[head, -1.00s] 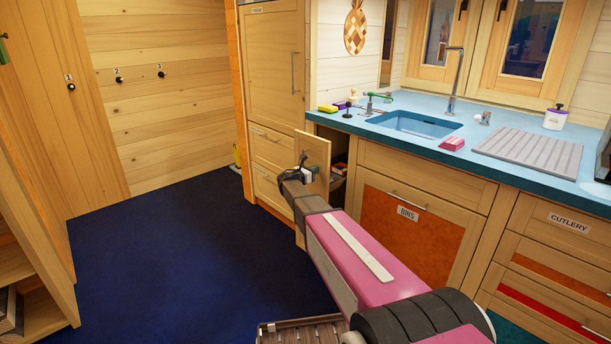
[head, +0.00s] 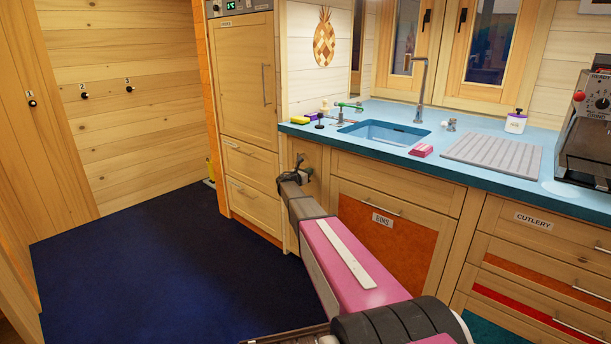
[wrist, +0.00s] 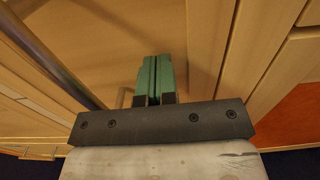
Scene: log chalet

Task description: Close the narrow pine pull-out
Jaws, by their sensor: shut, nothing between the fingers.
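The narrow pine pull-out (head: 312,154) is between the tall cabinet and the bins front, under the counter's left end. Its front looks about flush with its neighbours, and no side or inside shows. My arm hides much of its middle, so I cannot rule out a small gap. My gripper (head: 301,168) is at its upper front. In the wrist view my gripper's green fingers (wrist: 155,78) are shut together with nothing between them, pointing at a plain pine surface (wrist: 120,35). They look close to it or touching; I cannot tell which.
The tall cabinet (head: 247,85) stands left of the pull-out. The bins front (head: 380,226) is to its right, with the blue counter (head: 340,143) and sink (head: 385,132) above. The dark blue floor (head: 150,265) at left is clear. A metal bar (wrist: 55,58) crosses the wrist view's left side.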

